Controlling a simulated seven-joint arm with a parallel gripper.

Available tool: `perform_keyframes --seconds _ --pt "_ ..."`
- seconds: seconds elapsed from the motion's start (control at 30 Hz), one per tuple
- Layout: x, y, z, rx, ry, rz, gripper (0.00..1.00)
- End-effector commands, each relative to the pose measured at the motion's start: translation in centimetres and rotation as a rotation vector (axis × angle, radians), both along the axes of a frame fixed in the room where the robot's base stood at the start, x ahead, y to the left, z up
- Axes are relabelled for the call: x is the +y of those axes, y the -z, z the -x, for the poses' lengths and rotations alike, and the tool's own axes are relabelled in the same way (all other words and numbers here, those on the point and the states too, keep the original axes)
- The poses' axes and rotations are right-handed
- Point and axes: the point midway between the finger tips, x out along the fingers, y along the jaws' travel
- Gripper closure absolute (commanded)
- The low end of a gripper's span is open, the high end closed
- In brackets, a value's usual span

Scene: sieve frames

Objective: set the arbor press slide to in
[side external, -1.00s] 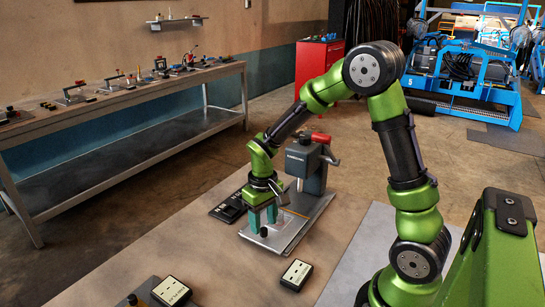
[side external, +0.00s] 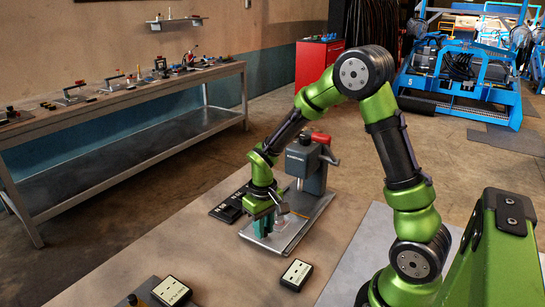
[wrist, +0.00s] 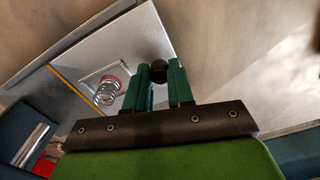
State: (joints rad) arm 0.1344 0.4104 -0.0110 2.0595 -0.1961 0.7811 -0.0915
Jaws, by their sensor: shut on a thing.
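The arbor press (side external: 304,165) is a dark grey column with a red-ended lever, standing at the back of a metal base. Its slide (side external: 285,238) is a light metal plate lying on the front of that base. In the wrist view the slide plate (wrist: 128,40) carries a coil spring (wrist: 107,92) above a red ring. A black round knob (wrist: 158,72) at the plate's edge sits between my fingertips. My gripper (side external: 264,228) has teal fingers and is shut on this knob, which the fingers hide in the side view.
A black slotted block (side external: 228,207) lies left of the press base. A black box with a pale label (side external: 297,272) sits in front, and another (side external: 172,291) is at the lower left. The table between them is clear. A long workbench (side external: 120,92) stands against the wall.

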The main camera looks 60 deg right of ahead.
Motion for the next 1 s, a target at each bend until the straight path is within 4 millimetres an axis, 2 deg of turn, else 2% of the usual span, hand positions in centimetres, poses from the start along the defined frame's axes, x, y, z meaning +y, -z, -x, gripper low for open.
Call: perform_keyframes --seconds 0.17,0.53,0.67,0.9,0.93,1.0 --pt "-0.4 0.0 0.0 -0.001 0.002 0.0 1.0" --pt "-7.6 -0.1 -0.1 -0.003 0.006 0.001 1.0" --pt "-8.4 -0.1 -0.1 -0.003 0.002 0.001 1.0" --pt "-8.4 -0.1 -0.1 -0.004 0.001 0.002 1.0" --pt "-8.4 -0.1 -0.1 -0.004 0.0 0.002 0.76" --pt "-8.4 -0.1 -0.1 -0.004 0.0 0.002 0.65"
